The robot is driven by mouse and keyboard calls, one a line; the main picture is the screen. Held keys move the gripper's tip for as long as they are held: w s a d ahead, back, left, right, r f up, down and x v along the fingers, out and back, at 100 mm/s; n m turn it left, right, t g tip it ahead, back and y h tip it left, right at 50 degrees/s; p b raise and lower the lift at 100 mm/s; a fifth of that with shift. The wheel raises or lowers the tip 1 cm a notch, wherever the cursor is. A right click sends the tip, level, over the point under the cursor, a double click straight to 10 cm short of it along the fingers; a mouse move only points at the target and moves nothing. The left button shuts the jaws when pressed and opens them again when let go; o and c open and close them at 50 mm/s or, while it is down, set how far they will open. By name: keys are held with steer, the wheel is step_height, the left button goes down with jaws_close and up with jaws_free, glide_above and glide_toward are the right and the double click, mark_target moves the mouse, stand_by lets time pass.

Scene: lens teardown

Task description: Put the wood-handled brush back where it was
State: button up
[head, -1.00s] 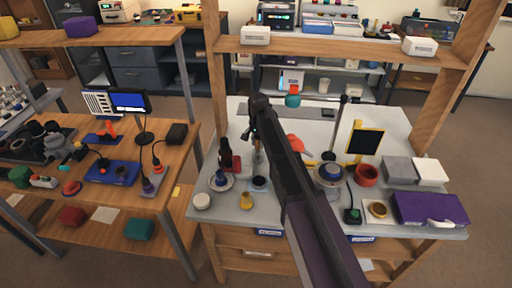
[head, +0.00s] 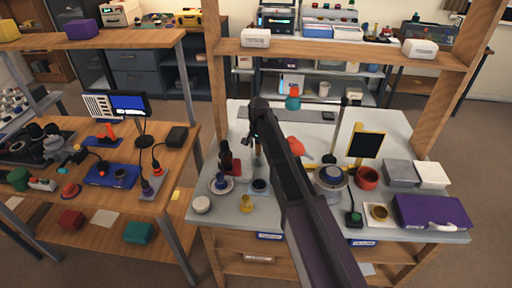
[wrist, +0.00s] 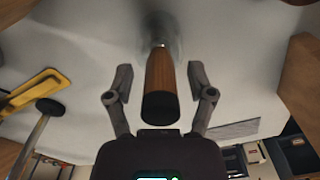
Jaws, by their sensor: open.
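The wood-handled brush (wrist: 160,80) shows in the wrist view, with a brown handle, a dark end towards my gripper and a metal band. Its far end is a blurred grey patch. My gripper (wrist: 160,88) is open, with one finger on each side of the handle and visible gaps between. In the head view my gripper (head: 254,138) is over the left part of the grey worktop (head: 222,225). A slim upright piece below it may be the brush, but my arm and its small size make this unclear.
Near my gripper stand a dark red device (head: 230,160), a white dish with a blue-topped piece (head: 221,184), a dark round cup (head: 260,187) and a yellow piece (head: 246,203). A wooden shelf (head: 340,52) spans the worktop's back. A purple case (head: 432,212) lies at right.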

steer(key=shift+r, duration=0.1)
step_height(320, 180, up, 12)
steer(key=p, duration=1.2)
stand_by(1.8)
